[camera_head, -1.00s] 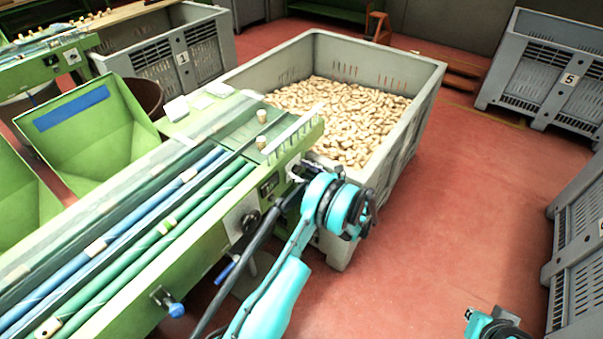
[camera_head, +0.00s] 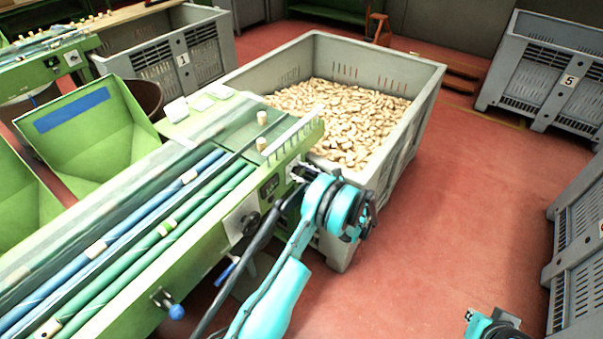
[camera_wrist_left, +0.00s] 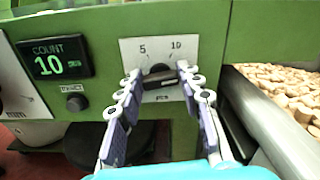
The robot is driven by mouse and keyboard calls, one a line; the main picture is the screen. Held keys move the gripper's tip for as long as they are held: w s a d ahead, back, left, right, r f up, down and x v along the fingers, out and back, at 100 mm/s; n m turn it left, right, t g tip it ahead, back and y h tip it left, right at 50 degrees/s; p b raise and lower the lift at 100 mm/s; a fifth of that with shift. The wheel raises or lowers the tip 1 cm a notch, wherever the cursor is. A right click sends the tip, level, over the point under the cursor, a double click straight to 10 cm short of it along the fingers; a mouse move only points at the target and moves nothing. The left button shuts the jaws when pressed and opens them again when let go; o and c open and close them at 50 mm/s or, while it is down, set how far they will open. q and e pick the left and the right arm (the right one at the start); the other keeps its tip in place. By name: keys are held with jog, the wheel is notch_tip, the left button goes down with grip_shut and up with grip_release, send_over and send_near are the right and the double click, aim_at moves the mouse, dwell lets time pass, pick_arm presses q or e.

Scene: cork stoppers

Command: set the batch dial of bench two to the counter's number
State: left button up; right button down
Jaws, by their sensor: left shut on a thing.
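Which mark the knob points to is unclear. The counter (camera_wrist_left: 60,59), left of the dial, reads COUNT 10. In the head view my left gripper (camera_head: 300,173) is at the end panel of the green bench (camera_head: 190,245), and the dial is hidden there. Only part of my right arm shows at bottom right.
A grey crate full of corks (camera_head: 345,120) stands just beyond the bench end. A small black knob (camera_wrist_left: 76,102) sits below the counter. A blue-tipped handle (camera_head: 176,311) sticks out from the bench side. Open red floor (camera_head: 460,200) lies to the right.

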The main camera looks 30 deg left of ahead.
pick_arm(q)
jog(key=n, duration=0.5)
jog(key=shift+n, duration=0.3)
jog(key=shift+s+f+n, duration=0.1)
jog(key=shift+n, duration=2.1)
jog(key=o, duration=1.2)
jog(key=shift+c, duration=0.2)
jog(key=shift+d, duration=0.1)
jog(key=s+d, duration=0.1)
jog(key=d, duration=1)
jog(key=shift+d, duration=0.4)
